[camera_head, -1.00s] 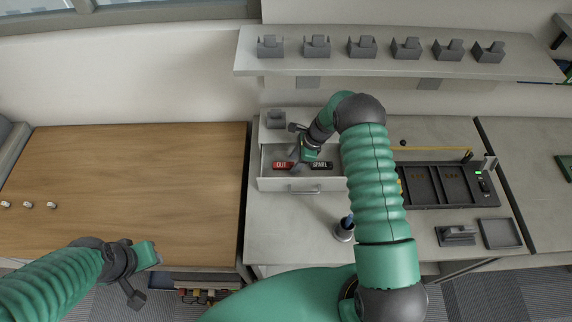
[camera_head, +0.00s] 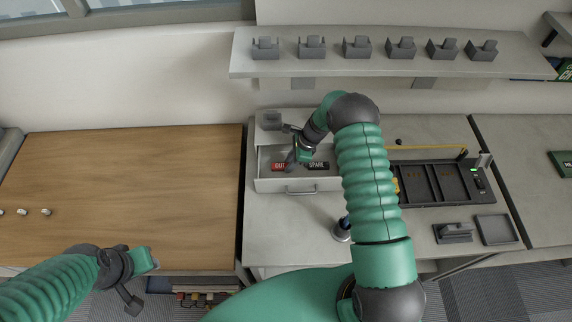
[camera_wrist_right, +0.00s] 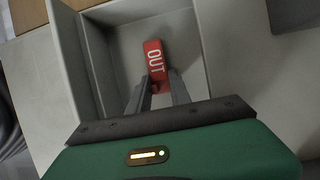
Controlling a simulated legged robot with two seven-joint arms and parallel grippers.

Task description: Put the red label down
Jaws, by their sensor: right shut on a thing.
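The red label (camera_head: 278,167), marked OUT, is in the open drawer (camera_head: 300,186) at the left of the grey counter. My right gripper (camera_head: 290,166) reaches down into the drawer from above. In the right wrist view the red label (camera_wrist_right: 154,62) lies between the two fingertips of my right gripper (camera_wrist_right: 160,86), which are shut on its near end. I cannot tell whether the label touches the drawer floor. A black label marked SPARE (camera_head: 317,166) lies to the right of the red one. My left gripper (camera_head: 148,262) is near the wooden table's front edge; its fingers are unclear.
A shelf (camera_head: 380,70) with several grey holders runs above the counter. The wooden table (camera_head: 120,190) is mostly clear.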

